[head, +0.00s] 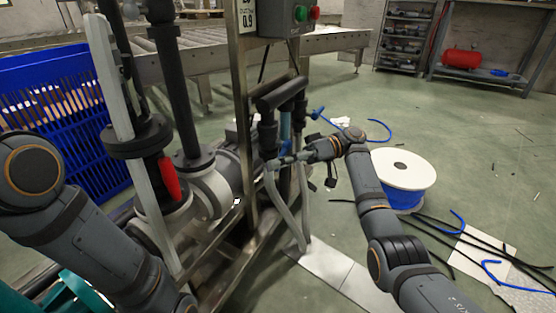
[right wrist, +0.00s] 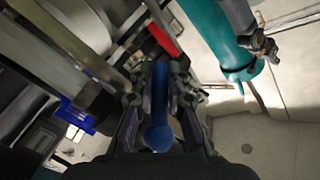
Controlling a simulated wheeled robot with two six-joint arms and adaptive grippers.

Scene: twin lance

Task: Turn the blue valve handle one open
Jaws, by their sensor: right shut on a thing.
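In the right wrist view a blue valve handle (right wrist: 158,136) with a rounded end lies between the two dark fingers of my right gripper (right wrist: 159,88), which is shut on it. In the head view my right gripper (head: 274,163) reaches from the right to the pipework at the middle of the metal frame; the held handle is hard to make out there. Another small blue handle (head: 317,113) shows on the pipework above and to the right. My left arm is at the lower left; its gripper is out of the picture.
A red handle (head: 168,178) sits on the grey pipe at the left. A metal frame post (head: 243,100) stands close to the left of my right gripper. A white and blue spool (head: 403,180) and loose hoses lie on the floor at the right. A blue crate (head: 60,110) stands at the left.

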